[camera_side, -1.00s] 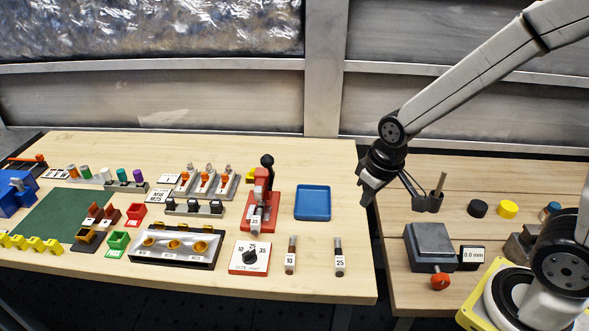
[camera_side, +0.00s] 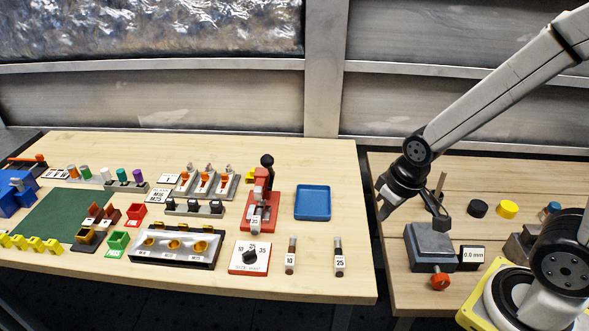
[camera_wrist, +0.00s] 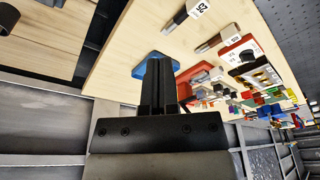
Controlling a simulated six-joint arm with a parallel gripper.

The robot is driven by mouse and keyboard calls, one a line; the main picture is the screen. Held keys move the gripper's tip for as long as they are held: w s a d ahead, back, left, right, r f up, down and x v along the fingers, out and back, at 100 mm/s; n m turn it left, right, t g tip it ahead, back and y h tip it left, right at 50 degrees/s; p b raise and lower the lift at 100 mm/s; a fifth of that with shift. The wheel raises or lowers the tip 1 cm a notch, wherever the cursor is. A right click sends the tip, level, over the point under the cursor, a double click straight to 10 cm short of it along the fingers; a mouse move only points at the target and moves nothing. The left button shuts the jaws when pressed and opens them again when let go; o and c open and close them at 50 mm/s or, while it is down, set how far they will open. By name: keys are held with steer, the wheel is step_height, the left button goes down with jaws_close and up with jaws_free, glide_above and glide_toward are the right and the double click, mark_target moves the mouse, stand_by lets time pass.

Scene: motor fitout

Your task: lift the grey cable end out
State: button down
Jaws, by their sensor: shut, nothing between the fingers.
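Several coloured cable ends stand upright in a row at the far left of the light table in the side view. The one that looks grey to white (camera_side: 105,174) is in the middle, with orange and green ones to its left and teal and purple ones to its right. My gripper (camera_side: 383,212) is far to the right of them, raised near the gap between the two tables. It is shut and empty. Its two fingers also show pressed together in the wrist view (camera_wrist: 158,82). I cannot make out the grey cable end in the wrist view.
A blue tray (camera_side: 313,216) lies on the light table, left of my gripper. A red press (camera_side: 262,205) with a black knob stands up left of the tray. A grey block with a red knob (camera_side: 430,238) is on the right table. The table behind the tray is clear.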

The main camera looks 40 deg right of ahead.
steer(key=c, duration=1.3)
jaws_free()
steer(key=o, duration=0.9)
steer(key=shift+o, duration=0.2)
steer(key=m+g, duration=0.2)
steer(key=m, duration=0.7)
glide_above(254, 222)
steer(key=f, duration=0.5)
steer(key=shift+s+d+f, duration=0.1)
steer(key=shift+s+d, duration=0.3)
steer(key=shift+w+a+f+g, duration=0.25)
steer(key=shift+w+a+g, duration=0.1)
steer(key=shift+a, duration=0.1)
steer(key=shift+f, duration=1.35)
